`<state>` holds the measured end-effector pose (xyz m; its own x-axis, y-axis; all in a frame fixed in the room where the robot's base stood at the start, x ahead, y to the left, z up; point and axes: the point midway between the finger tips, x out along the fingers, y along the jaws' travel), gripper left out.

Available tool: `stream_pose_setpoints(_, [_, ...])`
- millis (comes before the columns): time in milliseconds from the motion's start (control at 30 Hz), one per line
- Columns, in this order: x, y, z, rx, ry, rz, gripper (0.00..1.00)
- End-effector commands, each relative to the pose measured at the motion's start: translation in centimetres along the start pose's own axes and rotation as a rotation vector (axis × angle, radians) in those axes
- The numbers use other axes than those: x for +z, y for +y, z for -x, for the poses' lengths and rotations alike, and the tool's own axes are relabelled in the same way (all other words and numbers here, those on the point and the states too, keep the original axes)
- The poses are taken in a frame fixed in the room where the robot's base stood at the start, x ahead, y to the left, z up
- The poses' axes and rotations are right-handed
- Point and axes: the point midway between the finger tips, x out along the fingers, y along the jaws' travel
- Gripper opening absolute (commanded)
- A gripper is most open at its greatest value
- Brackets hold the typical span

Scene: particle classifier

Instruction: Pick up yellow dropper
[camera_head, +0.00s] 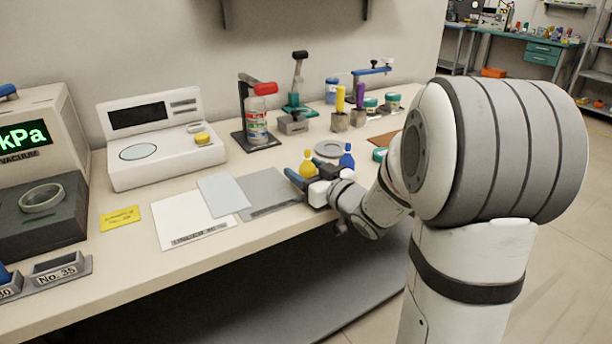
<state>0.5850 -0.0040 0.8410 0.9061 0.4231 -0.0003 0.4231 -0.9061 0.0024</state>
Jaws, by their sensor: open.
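A small yellow dropper (307,164) with a rounded body and a narrow top stands upright on the bench, in the middle of the view. My gripper (301,175) is low over the bench right beside it, on the near side, with its fingers pointing left. The jaws are open. The gripper partly hides the dropper's lower part, and I cannot tell whether a finger touches it. A similar blue dropper (347,157) stands just right of the yellow one, behind my gripper.
A grey round dish (328,148) lies behind the droppers. A grey mat (268,190) and white sheets lie to the left. A white scale (160,150) is farther left.

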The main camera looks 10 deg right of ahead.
Motion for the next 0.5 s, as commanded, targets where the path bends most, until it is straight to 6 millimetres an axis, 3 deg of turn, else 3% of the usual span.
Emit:
stream_pose_setpoints(67, [-0.02, 0.02, 0.03, 0.0, 0.0, 0.0, 0.61])
stream_pose_setpoints(500, [-0.02, 0.05, 0.07, 0.001, 0.0, 0.0, 0.26])
